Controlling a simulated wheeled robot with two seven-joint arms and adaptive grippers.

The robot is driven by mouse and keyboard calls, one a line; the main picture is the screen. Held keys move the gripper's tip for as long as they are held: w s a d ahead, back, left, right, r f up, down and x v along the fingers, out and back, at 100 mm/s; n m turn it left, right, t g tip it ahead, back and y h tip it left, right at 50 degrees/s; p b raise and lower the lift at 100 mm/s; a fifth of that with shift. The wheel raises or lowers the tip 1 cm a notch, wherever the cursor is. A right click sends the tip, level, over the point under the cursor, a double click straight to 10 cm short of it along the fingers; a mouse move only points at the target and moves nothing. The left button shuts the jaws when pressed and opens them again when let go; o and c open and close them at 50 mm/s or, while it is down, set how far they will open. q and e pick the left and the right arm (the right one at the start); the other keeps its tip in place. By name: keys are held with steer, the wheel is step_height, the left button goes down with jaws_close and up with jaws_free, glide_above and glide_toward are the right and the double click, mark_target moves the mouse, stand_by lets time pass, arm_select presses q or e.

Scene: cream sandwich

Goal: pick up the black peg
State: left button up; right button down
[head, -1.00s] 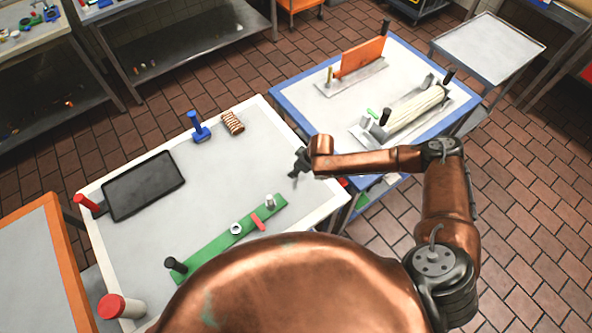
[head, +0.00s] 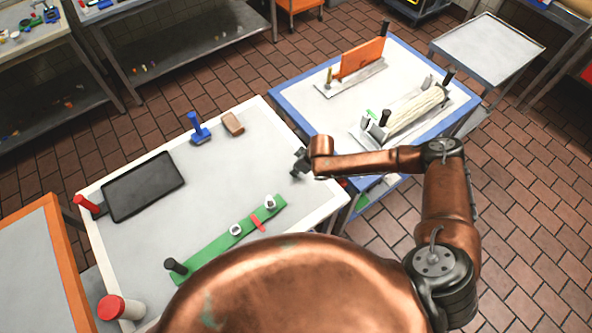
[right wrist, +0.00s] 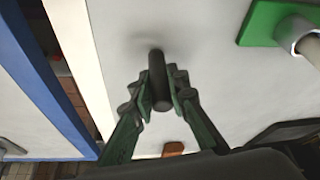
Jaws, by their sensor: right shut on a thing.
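My right gripper (right wrist: 158,88) is shut on a black peg (right wrist: 157,72) in the right wrist view. The peg is a dark cylinder between the two fingers, above the white table top. In the head view the right gripper (head: 300,163) is near the table's right edge, and the peg in it is hard to make out. A green board (head: 215,250) lies on the table with another black peg (head: 175,266), white rings (head: 236,230) and a red piece (head: 258,223). My left gripper is not in view.
The white table also holds a dark tray (head: 143,186), a blue upright piece (head: 199,131), a brown block (head: 233,124) and a red-capped jar (head: 112,307). A blue-edged table (head: 295,100) with holders adjoins on the right. The white table's middle is clear.

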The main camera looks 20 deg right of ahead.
step_height(320, 180, up, 3)
steer(key=shift+r, duration=0.1)
steer(key=s+d+r, duration=0.1)
steer(key=s+r, duration=0.8)
steer(key=s, duration=0.5)
steer(key=shift+r, duration=0.35)
steer(key=shift+d, duration=0.1)
